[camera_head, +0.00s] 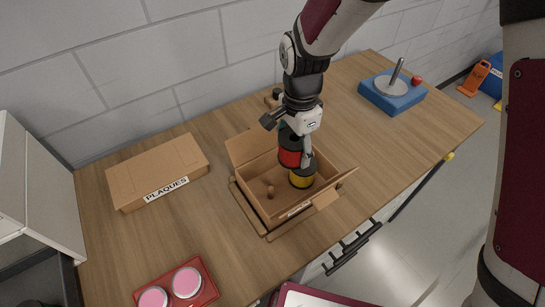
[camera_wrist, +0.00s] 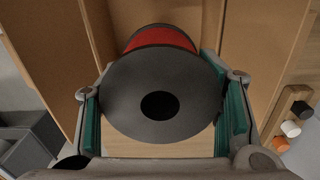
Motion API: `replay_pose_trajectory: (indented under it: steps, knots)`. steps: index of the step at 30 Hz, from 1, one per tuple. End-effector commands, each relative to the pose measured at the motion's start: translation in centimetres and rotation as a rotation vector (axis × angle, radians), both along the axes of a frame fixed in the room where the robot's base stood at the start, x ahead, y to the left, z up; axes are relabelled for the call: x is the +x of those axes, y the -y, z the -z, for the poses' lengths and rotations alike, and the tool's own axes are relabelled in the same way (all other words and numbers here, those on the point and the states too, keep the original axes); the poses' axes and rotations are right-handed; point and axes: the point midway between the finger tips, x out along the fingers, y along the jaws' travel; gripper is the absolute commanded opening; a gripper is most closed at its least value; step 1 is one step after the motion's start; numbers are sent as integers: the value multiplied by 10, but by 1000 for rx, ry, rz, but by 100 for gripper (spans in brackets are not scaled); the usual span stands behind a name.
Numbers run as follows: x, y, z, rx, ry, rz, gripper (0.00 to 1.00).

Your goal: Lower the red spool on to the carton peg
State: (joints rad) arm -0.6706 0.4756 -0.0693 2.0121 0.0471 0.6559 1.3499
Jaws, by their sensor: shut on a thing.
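The red spool (camera_head: 289,158), with black flanges, is held in my gripper (camera_head: 297,142) over the open carton (camera_head: 243,192). In the wrist view the red spool (camera_wrist: 160,95) shows its black flange and centre hole, between the green-padded fingers of my gripper (camera_wrist: 163,112). A yellow spool (camera_head: 302,178) with a dark top stands in the carton, close beside and below the red one. A short wooden peg (camera_head: 270,191) shows bare in the carton's left part. Whether the red spool touches anything below is hidden.
The carton's flaps stand open around it. A closed box marked PLAQUES (camera_head: 158,172) lies to the left. A red tray with pink discs (camera_head: 186,283) is at the front. A blue base with a grey post (camera_head: 391,92) is at the back right. The table right of the carton is clear.

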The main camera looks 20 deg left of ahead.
Motion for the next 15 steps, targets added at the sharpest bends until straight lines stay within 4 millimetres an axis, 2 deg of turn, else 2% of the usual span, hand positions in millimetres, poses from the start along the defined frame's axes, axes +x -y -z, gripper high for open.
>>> replay_pose_trajectory:
  steps: [1,3,6,10,15]
  knots:
    - [-15,-12,-4,1,1,35,27]
    - [-31,-23,-7,1,1,93,27]
    - [-46,-33,-9,2,0,151,27]
    - [-55,-38,-10,3,-1,188,27]
    - [-55,-38,-10,3,-1,195,27]
